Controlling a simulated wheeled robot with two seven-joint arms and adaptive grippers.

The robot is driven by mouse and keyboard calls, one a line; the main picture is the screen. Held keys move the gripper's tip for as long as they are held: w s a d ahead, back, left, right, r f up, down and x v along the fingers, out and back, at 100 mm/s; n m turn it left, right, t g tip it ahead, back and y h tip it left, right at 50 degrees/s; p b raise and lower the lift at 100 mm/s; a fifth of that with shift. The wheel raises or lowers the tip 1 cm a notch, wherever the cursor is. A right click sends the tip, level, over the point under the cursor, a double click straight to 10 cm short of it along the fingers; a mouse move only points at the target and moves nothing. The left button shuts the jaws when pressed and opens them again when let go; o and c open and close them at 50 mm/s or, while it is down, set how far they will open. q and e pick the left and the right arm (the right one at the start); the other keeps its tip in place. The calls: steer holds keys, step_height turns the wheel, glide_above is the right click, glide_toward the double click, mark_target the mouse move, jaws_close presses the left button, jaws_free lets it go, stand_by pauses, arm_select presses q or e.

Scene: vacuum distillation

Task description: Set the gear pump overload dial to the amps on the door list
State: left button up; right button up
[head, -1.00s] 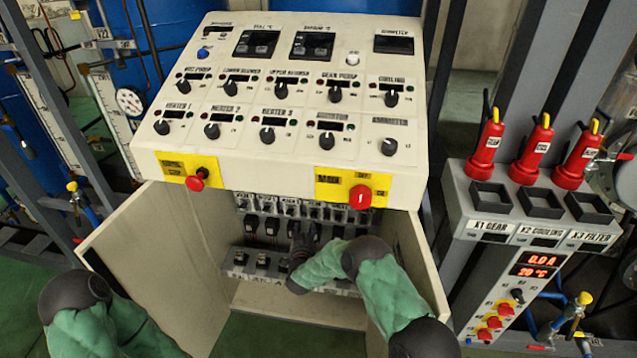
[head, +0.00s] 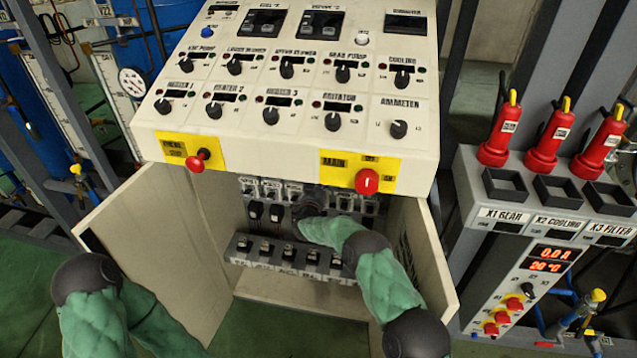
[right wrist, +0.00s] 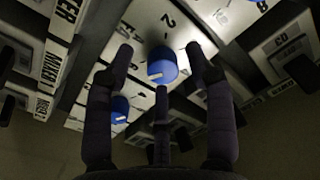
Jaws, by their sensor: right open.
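The control cabinet (head: 290,95) stands open below its sloped panel, with rows of breakers and overload units (head: 265,245) inside. My right gripper (head: 310,205) reaches into the cabinet in the head view, mostly hidden by its own arm. In the right wrist view it (right wrist: 158,65) is open, its fingers on either side of a blue overload dial (right wrist: 162,66) with numbers around it. Whether they touch the dial cannot be told. A second blue dial (right wrist: 120,108) shows lower left. The door list is not readable. My left arm shows at lower left; its gripper is out of view.
The open left door (head: 140,245) and right door (head: 425,250) flank the cabinet interior. A red main switch (head: 367,181) and red stop knob (head: 198,161) project from the panel's lower edge. A grey station with red plugs (head: 548,140) stands at the right.

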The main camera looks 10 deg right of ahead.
steer(key=shift+w+d+r, duration=0.1)
steer(key=shift+w+d, duration=0.1)
steer(key=shift+w, duration=0.2)
jaws_close()
